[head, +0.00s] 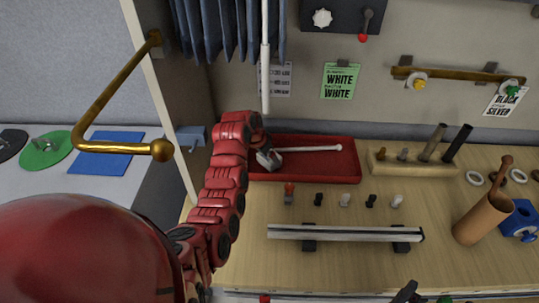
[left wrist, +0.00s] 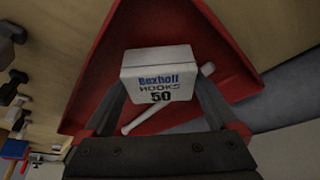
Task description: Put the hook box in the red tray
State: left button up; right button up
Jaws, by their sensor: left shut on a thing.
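The hook box (left wrist: 160,75) is a small white box printed "HOOKS 50" in the left wrist view. My left gripper (left wrist: 162,98) is shut on it, with one finger along each side. In the head view the gripper (head: 262,150) reaches over the left part of the red tray (head: 335,173), and the box (head: 268,160) shows only as a small pale piece beside it. The tray also fills the background of the left wrist view (left wrist: 90,100). I cannot tell whether the box touches the tray floor.
A white rod (head: 315,149) lies in the tray. A wooden block with pegs (head: 410,165) stands right of the tray. A brown cylinder (head: 482,218) stands at right. A white pole (head: 265,75) hangs above.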

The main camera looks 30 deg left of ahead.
pick_arm(q)
jog(key=shift+f, duration=0.35)
jog(key=o, duration=1.1)
jog(key=shift+f, duration=0.1)
